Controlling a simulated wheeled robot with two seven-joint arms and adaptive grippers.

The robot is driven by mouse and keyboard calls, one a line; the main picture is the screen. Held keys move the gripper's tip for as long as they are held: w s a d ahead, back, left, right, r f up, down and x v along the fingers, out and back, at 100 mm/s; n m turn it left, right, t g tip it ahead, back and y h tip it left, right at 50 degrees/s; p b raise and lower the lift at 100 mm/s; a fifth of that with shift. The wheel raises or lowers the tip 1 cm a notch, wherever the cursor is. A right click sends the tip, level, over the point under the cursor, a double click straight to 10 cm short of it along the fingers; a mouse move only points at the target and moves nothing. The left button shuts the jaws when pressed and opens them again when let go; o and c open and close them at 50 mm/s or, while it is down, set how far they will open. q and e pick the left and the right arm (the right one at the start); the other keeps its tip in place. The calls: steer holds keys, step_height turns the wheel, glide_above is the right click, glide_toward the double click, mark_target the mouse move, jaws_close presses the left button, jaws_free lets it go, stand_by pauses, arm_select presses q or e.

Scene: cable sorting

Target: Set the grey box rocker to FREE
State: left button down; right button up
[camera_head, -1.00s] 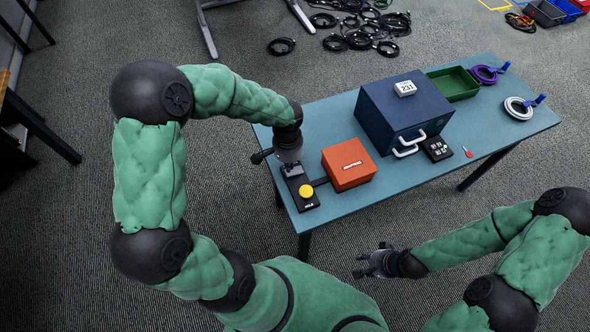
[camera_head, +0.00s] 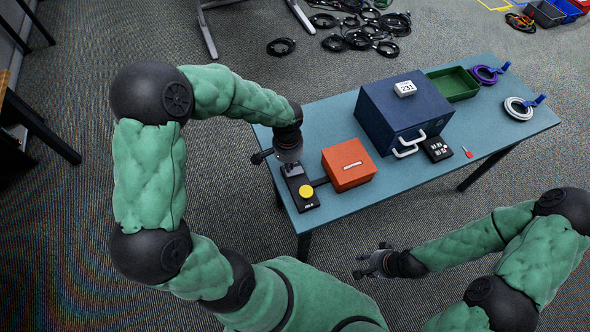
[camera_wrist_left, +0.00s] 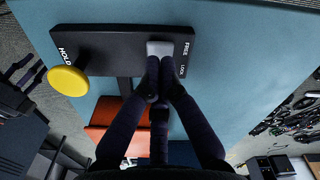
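The dark control box (camera_head: 303,188) lies at the left end of the table. In the left wrist view, the same box (camera_wrist_left: 110,45) carries a light grey rocker (camera_wrist_left: 160,48), with FREE and LOCK printed beside it, and a round yellow button (camera_wrist_left: 68,81) by the word HOLD. My left gripper (camera_head: 290,166) is over the rocker end of the box. In the wrist view its fingertips (camera_wrist_left: 161,88) are close together at the rocker's lower edge, with nothing seen between them. I cannot tell the rocker's tilt or firm contact. My right gripper (camera_head: 368,263) is open and empty, away from the table.
An orange box (camera_head: 349,168) stands just right of the control box, joined by a dark strip. A large blue case (camera_head: 385,115) with handles, a green tray (camera_head: 455,85) and cable coils (camera_head: 518,108) are further right. The table's front edge is clear.

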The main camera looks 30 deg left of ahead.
arm_select(q)
steer(key=shift+f+b, duration=1)
steer(key=shift+f, duration=0.25)
stand_by(0.8)
steer(key=shift+r, duration=0.1)
steer(key=shift+r+p, duration=2.85)
steer(key=shift+r, duration=0.6)
steer(key=shift+f, duration=0.1)
